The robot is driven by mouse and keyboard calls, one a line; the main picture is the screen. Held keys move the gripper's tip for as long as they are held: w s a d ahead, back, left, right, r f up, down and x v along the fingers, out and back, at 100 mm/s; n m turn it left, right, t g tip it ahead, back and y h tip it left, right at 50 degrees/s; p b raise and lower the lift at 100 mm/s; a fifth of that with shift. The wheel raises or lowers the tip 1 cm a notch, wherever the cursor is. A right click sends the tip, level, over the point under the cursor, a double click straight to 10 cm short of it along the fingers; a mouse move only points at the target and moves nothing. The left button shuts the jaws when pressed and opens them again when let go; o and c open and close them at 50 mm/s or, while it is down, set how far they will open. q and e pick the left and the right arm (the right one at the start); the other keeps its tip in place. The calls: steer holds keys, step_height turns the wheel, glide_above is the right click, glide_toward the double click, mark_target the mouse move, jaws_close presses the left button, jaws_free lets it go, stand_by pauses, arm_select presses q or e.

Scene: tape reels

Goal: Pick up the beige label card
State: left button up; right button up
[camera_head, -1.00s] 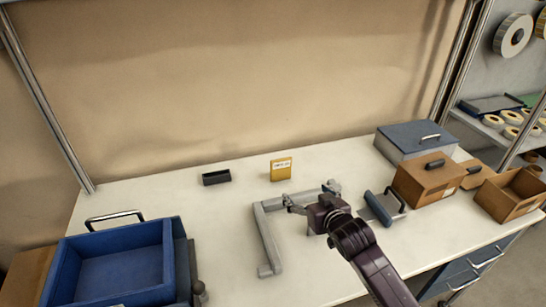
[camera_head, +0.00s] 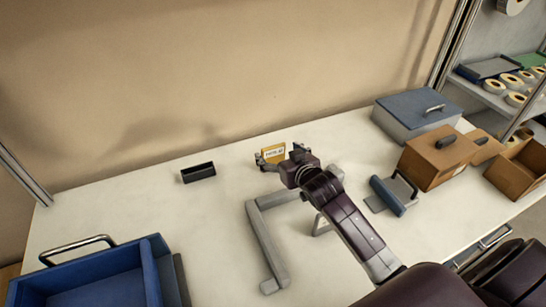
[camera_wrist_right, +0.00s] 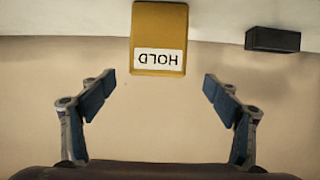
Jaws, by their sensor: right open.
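The beige label card (camera_head: 273,153) stands upright on the table towards the back, a yellow-tan card with a white strip. In the right wrist view the card (camera_wrist_right: 160,25) shows upside down, and its strip reads "HOLD". My right gripper (camera_head: 280,160) is open, its fingers spread at either side of the card in the head view. In the right wrist view the open fingers (camera_wrist_right: 158,94) are left and right of the card's line, with clear gaps and no visible contact. My left gripper is not in view.
A small black holder (camera_head: 198,172) stands left of the card. A grey angled frame (camera_head: 262,245) lies in front. A blue tray (camera_head: 100,280) is at the left; a grey-blue tool (camera_head: 388,195), brown boxes (camera_head: 437,160) and a blue-lidded box (camera_head: 415,110) are at the right.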

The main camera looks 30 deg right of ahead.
mark_target(274, 149)
steer(key=shift+w+f, duration=0.2)
steer(key=shift+w, duration=0.15)
steer(key=x, duration=0.1)
steer(key=p+x, duration=0.1)
steer(key=x, duration=0.1)
steer(key=shift+d+f, duration=0.15)
steer(key=shift+d, duration=0.05)
steer(key=shift+w+f, duration=0.25)
steer(key=shift+w, duration=0.25)
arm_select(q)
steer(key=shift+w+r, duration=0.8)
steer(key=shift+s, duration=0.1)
arm_select(e)
steer(key=shift+c, duration=1.2)
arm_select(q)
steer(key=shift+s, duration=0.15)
arm_select(e)
steer(key=c, duration=1)
